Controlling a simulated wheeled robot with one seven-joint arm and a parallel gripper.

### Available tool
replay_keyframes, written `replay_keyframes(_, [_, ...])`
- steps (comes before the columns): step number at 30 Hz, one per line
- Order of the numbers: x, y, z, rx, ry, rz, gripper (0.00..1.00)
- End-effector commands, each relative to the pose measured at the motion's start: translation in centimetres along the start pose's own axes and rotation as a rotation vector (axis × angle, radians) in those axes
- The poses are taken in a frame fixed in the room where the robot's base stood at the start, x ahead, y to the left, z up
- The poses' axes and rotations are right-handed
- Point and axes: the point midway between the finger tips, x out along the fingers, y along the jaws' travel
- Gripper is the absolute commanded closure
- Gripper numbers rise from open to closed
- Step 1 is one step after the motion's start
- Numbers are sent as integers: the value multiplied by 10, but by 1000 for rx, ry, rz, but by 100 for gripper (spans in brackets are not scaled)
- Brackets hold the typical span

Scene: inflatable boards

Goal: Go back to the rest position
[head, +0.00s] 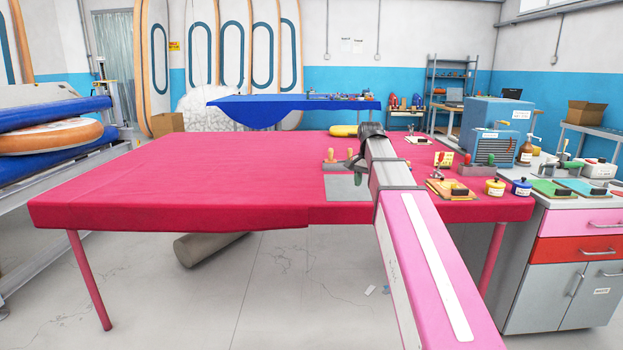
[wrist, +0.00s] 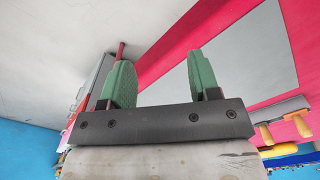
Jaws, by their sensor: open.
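My gripper (wrist: 160,62) shows in the wrist view with its two green fingers wide apart and nothing between them. The grey sheet (wrist: 245,62) lies on the red cloth to the right of the fingers in the wrist view. I cannot tell the exact height of the gripper above the table.
A blue table (head: 285,103) stands behind. The red table's left half is clear.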

Motion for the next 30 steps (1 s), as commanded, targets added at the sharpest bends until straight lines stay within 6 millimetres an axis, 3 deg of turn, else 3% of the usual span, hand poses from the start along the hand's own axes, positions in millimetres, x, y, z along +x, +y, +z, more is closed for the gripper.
replay_keyframes(15, [187,43,55,-281,-5,6,44])
replay_keyframes(24, [277,80,102,-453,-5,7,44])
replay_keyframes(30, [325,105,136,-561,-5,7,44])
